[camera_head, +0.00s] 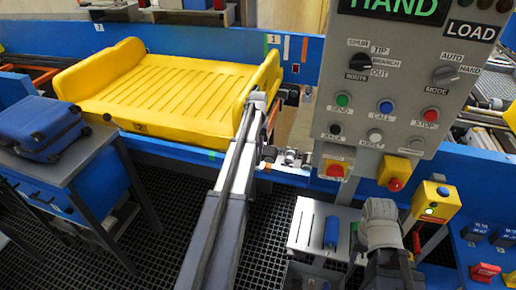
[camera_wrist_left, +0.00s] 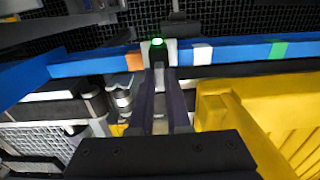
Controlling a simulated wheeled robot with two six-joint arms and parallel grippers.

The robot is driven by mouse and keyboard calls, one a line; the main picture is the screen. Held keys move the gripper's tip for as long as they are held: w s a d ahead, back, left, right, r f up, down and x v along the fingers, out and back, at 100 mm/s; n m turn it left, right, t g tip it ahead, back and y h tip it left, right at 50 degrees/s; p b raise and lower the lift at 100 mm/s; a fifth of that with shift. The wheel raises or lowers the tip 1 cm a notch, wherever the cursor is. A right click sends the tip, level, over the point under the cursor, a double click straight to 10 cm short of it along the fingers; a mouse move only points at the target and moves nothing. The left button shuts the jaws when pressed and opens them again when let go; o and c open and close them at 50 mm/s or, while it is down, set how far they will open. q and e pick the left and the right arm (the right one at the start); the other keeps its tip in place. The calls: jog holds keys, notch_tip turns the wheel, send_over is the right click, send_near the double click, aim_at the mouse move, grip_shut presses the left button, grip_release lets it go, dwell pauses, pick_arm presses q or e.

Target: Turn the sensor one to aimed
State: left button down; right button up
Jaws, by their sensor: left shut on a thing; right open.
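The sensor (camera_wrist_left: 157,48) is a small dark block with a lit green lamp, at the near blue rail in the left wrist view. My left gripper (camera_wrist_left: 159,80) is shut on it, its two dark fingers close together. In the head view my left arm crosses the conveyor and mostly hides the sensor and fingertips. Which way the sensor points cannot be told. My right gripper (camera_head: 385,238) is open and empty in front of the control panel, low in the head view.
A yellow tray (camera_head: 105,110) lies on the conveyor left of my left arm. The control panel (camera_head: 400,145) stands at the right. A blue case (camera_head: 40,128) rests on a side stand. Silver cylinders (camera_wrist_left: 122,98) sit beside the sensor at the rail (camera_wrist_left: 235,52).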

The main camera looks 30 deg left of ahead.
pick_arm(q)
jog(key=c, duration=0.9)
grip_release()
jog(key=shift+r, duration=0.1)
notch_tip(320, 180, up, 8)
jog(key=p, duration=0.8)
jog(key=shift+f, duration=0.2)
